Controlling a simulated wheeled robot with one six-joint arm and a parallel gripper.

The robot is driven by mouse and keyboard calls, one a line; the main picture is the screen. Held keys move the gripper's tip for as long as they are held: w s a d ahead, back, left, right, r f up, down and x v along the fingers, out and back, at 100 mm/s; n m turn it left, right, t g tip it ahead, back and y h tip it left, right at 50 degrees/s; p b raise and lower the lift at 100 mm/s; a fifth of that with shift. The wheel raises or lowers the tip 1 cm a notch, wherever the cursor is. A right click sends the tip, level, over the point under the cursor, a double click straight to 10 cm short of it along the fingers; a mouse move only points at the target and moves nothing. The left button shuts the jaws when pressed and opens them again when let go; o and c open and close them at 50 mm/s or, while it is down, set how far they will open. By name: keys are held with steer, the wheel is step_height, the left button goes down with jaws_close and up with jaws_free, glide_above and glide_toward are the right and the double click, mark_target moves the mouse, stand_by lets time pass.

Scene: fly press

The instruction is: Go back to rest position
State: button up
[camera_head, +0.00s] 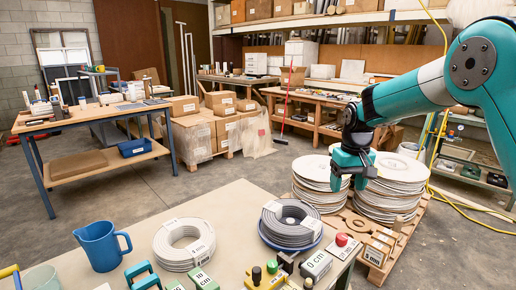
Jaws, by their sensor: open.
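My gripper (350,180) hangs at the end of my teal arm in the right half of the head camera view. It points down, open and empty, in front of the stacks of pale discs. It appears to be above and beyond the far right edge of the near table (227,205), apart from the things on it. The arm enters from the right edge and bends down to the gripper. No fly press can be made out in this view.
The near table holds a blue jug (102,245), a cable coil (184,244), another coil (291,222), a red-topped block (342,246) and labelled blocks. Disc stacks (393,190) stand on a pallet behind. A yellow hose (470,203) runs at right. Open floor (120,205) lies left of centre.

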steer(key=s+a+r+n+y, duration=0.15)
steer(key=s+a+r, duration=0.25)
steer(key=s, duration=0.4)
steer(key=s+a+r+n, duration=0.2)
steer(key=s+a+r, duration=0.15)
steer(key=s, duration=0.35)
steer(key=s+a+n+y, duration=0.1)
steer(key=s+a, duration=0.1)
steer(key=s, duration=0.8)
steer(key=s+a+n+y, duration=0.1)
steer(key=s+a, duration=0.2)
steer(key=s, duration=0.7)
steer(key=shift+s+a, duration=0.15)
steer(key=shift+s, duration=0.05)
steer(key=shift+f+n, duration=0.1)
steer(key=shift+n, duration=0.15)
